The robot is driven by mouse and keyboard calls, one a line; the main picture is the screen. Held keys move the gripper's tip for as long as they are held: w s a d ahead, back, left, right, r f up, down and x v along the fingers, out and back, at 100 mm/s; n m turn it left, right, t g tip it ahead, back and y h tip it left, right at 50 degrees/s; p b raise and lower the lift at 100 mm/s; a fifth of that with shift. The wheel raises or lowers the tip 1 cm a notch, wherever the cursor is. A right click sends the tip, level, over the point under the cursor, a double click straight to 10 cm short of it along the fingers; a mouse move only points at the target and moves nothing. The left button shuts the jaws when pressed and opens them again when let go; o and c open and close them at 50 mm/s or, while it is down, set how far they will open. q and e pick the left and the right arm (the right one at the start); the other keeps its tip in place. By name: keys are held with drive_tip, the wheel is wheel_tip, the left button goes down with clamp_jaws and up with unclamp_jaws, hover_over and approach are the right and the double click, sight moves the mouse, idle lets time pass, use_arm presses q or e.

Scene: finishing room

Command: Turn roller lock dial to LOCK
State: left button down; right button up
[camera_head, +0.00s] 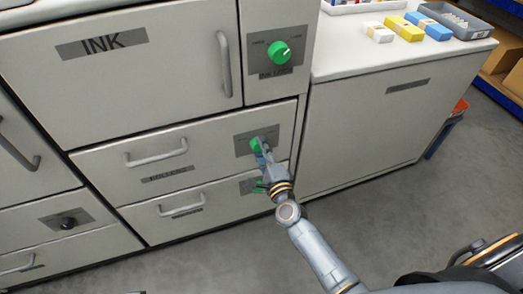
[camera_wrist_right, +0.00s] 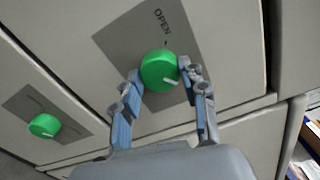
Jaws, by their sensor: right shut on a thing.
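A green round dial (camera_head: 256,145) sits on a grey plate on the upper drawer of the cabinet. In the right wrist view, the dial (camera_wrist_right: 159,70) has a short white mark pointing to the lower right. The word OPEN shows on its plate, and the rest of the plate's lettering is hidden or unreadable. My right gripper (camera_head: 262,153) reaches the dial from the front. In the wrist view its fingers (camera_wrist_right: 163,80) stand on both sides of the dial and are shut on it. My left gripper is not in view.
Another green dial (camera_head: 279,53) sits above, and a lower green dial (camera_head: 258,187) is partly hidden by my gripper. Drawer handles (camera_head: 157,153) stick out to the left. Small boxes (camera_head: 405,28) and a grey bin (camera_head: 455,20) stand on the right counter (camera_head: 345,63).

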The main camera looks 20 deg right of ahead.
drive_tip(key=o, duration=1.2)
drive_tip(key=shift+c, duration=0.2)
drive_tip(key=shift+s, duration=0.1)
drive_tip(key=s, duration=1.1)
drive_tip(key=shift+s+d, duration=0.2)
drive_tip(key=shift+s, duration=0.2)
